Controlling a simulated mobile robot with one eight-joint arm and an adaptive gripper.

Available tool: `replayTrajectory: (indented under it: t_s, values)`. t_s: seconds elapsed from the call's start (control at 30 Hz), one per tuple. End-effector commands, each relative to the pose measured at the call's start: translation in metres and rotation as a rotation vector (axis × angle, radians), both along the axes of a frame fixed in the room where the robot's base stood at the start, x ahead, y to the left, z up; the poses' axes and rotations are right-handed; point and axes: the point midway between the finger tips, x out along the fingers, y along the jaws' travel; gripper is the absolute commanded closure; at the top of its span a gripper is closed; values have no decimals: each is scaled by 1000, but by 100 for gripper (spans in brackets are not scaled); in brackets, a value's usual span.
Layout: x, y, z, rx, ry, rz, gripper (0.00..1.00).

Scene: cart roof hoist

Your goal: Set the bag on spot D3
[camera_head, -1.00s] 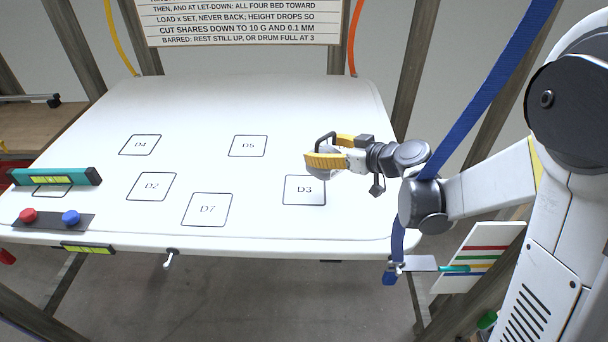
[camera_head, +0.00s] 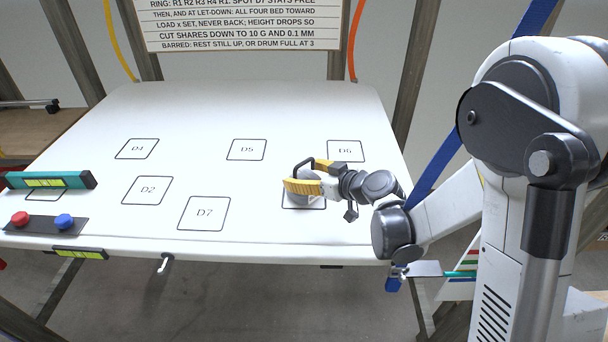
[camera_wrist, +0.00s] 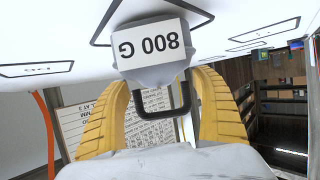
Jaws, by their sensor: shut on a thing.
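The bag (camera_wrist: 150,72) is grey with a white 800 G label and a black handle, seen close in the wrist view. My gripper (camera_head: 304,180) is shut on it, with the yellow fingers on either side of the handle. In the head view the bag is mostly hidden by the near finger. Spot D3 (camera_head: 304,207) is a black-outlined square on the white board, right of D7. The gripper and bag cover most of D3, including its label. I cannot tell whether the bag's base touches the board.
The white board (camera_head: 200,110) also carries empty spots D7 (camera_head: 204,213), D2 (camera_head: 147,190), D4 (camera_head: 137,149), D5 (camera_head: 246,149) and D6 (camera_head: 346,151). A teal level (camera_head: 48,180) and a red-and-blue button panel (camera_head: 42,226) sit at the left. Wooden posts and a blue strap (camera_head: 440,160) flank the board.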

Motion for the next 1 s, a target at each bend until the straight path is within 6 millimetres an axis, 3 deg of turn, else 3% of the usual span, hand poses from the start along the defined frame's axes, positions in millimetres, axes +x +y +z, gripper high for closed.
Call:
replayTrajectory:
  t_s: [0.13, 0.17, 0.2, 0.23, 0.57, 1.0]
  values:
    - [0, 0, -3, 1, 0, 0, 63]
    - [0, 0, -3, 0, 0, 0, 16]
    - [0, 0, -3, 0, 0, 0, 3]
    - [0, 0, -3, 0, 0, 0, 0]
    - [-2, -2, 3, 0, 0, -1, 0]
    - [-63, -60, 38, 0, 0, -3, 0]
